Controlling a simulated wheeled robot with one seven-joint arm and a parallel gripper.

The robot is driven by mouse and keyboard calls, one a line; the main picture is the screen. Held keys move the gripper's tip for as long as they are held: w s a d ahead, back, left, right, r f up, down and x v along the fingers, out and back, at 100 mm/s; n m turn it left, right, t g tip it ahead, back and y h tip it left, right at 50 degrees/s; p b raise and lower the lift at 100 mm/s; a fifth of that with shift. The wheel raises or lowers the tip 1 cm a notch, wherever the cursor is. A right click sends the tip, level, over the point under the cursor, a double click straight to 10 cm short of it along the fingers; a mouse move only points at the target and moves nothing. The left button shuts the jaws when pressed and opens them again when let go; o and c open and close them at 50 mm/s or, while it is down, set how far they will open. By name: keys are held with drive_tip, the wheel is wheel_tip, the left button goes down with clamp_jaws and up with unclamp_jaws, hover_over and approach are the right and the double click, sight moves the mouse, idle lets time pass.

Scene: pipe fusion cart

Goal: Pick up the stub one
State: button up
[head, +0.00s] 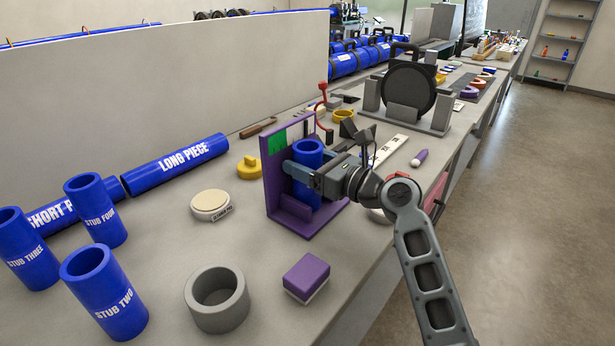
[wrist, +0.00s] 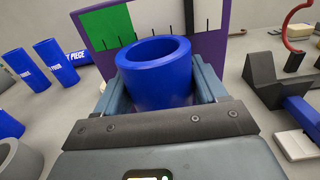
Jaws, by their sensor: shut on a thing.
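A blue pipe stub (head: 308,159) stands upright in the purple gauge stand (head: 277,176), in front of its back plate with a green patch and tick marks. The label of this stub is not visible, but stubs two (head: 100,299), three (head: 27,258) and four (head: 99,217) stand apart at the left. My gripper (head: 305,169) is shut on the stub from the right side. In the wrist view the stub (wrist: 155,85) sits between both fingers, its open top facing up. Its lower end is partly hidden behind the fingers and the stand's front lip.
A grey ring (head: 217,307), a purple and white block (head: 306,279) and a cream disc (head: 211,205) lie near the stand. The long piece (head: 176,163) and short piece (head: 50,216) lie behind. A black round-plate machine (head: 408,88) stands farther back. Bare bench shows between the grey ring and stand.

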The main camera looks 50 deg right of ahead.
drive_tip(key=c, duration=0.7)
wheel_tip(320, 180, up, 28)
drive_tip(key=p, duration=0.3)
idle(0.3)
